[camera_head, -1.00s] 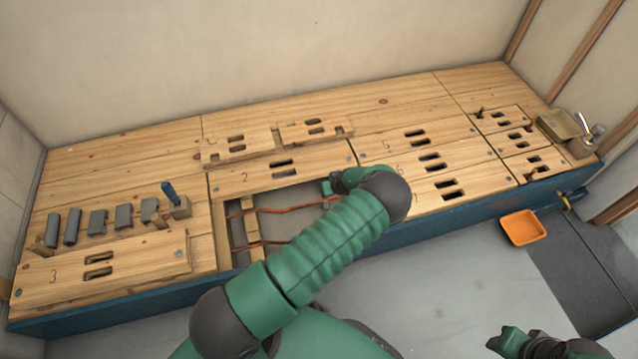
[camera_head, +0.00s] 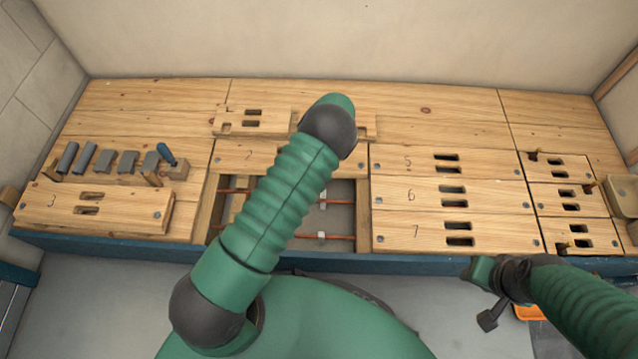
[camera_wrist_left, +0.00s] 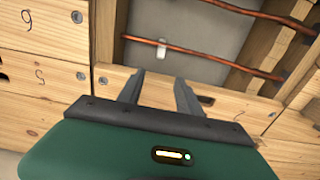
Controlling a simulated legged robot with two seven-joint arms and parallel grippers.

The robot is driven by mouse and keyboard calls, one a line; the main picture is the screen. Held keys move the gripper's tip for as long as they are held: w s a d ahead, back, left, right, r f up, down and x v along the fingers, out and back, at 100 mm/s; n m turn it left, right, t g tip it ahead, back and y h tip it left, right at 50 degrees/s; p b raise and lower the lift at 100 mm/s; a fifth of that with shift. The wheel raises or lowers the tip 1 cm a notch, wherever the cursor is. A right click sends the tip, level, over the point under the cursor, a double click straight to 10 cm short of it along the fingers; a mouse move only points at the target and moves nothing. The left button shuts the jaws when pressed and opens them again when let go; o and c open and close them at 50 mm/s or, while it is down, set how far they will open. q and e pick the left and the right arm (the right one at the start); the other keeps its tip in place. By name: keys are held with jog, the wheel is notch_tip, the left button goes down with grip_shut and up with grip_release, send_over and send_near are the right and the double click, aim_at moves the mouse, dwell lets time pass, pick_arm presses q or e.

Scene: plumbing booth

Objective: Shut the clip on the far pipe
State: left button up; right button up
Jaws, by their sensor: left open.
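The far copper pipe (camera_head: 340,201) runs across the floor opening, with a small white clip (camera_head: 323,204) on it. In the left wrist view this pipe (camera_wrist_left: 218,59) and its clip (camera_wrist_left: 162,46) show just beyond my fingertips. I cannot tell whether the clip is open or shut. The near pipe (camera_head: 345,238) has its own clip (camera_head: 321,237). My left gripper (camera_wrist_left: 160,80) is open and empty, over the board edge short of the far clip; in the head view my arm hides it. My right gripper (camera_head: 487,292) is off the deck's front edge, its jaws unclear.
Numbered slotted boards (camera_head: 450,195) lie right of the opening, and a loose board (camera_head: 95,207) lies front left. Grey pieces (camera_head: 103,160) and a blue-handled tool (camera_head: 166,154) stand at left. An orange tray (camera_head: 528,312) is partly hidden behind my right arm.

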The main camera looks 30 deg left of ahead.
pick_arm(q)
notch_tip(320, 180, down, 17)
jog(key=b, duration=0.9)
jog(key=shift+r, duration=0.1)
jog(key=shift+c, duration=0.3)
grip_shut()
